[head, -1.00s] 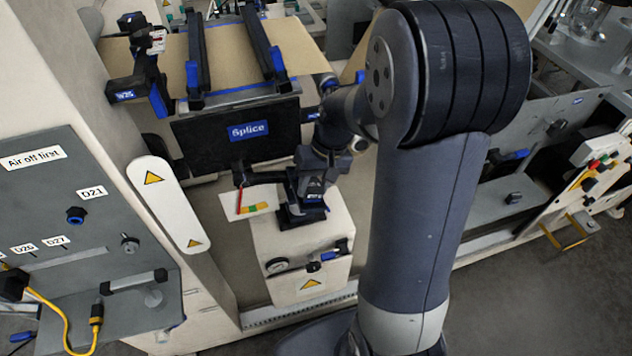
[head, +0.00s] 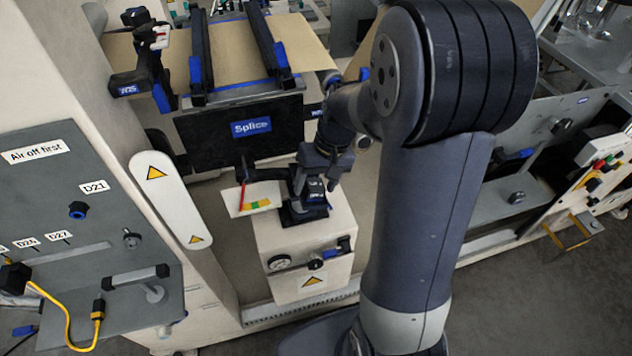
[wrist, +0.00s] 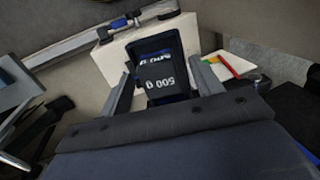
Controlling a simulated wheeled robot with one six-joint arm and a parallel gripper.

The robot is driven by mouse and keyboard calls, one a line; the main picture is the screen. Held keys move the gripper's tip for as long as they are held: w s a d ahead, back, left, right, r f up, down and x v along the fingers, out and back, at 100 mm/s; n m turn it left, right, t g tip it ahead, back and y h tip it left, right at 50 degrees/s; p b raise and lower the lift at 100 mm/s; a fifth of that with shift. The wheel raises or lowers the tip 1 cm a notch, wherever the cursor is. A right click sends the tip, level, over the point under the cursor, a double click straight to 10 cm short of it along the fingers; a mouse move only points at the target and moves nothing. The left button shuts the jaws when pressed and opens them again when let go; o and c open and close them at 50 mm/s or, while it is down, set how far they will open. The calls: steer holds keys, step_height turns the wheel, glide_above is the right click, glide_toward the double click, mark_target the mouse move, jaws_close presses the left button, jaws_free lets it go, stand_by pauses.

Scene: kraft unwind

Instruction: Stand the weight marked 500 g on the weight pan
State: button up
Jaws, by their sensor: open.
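The dark weight marked 500 g (wrist: 160,88) is in the wrist view, its white lettering upside down there. My gripper (wrist: 163,78) is open, with one grey finger on either side of the weight; I cannot tell whether they touch it. In the head view my gripper (head: 312,182) is low over the cream box (head: 305,245), and a dark block with a blue label shows there among the fingers. A dark flat base (head: 302,216) lies beneath it on the box top; I cannot tell whether this is the weight pan.
A red pointer (head: 242,195) stands before a coloured scale card (head: 255,199) just left of my gripper. The black Splice panel (head: 240,132) stands close behind. A grey control panel (head: 75,215) is at left.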

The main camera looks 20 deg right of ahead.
steer(key=v, duration=1)
steer(key=shift+r, duration=0.3)
steer(key=shift+f, duration=0.1)
steer(key=x, duration=1)
steer(key=shift+f, duration=0.25)
steer(key=shift+p+v, duration=0.95)
steer(key=shift+v, duration=0.25)
steer(key=shift+r+p, duration=0.3)
steer(key=shift+r, duration=0.1)
steer(key=shift+d, duration=0.1)
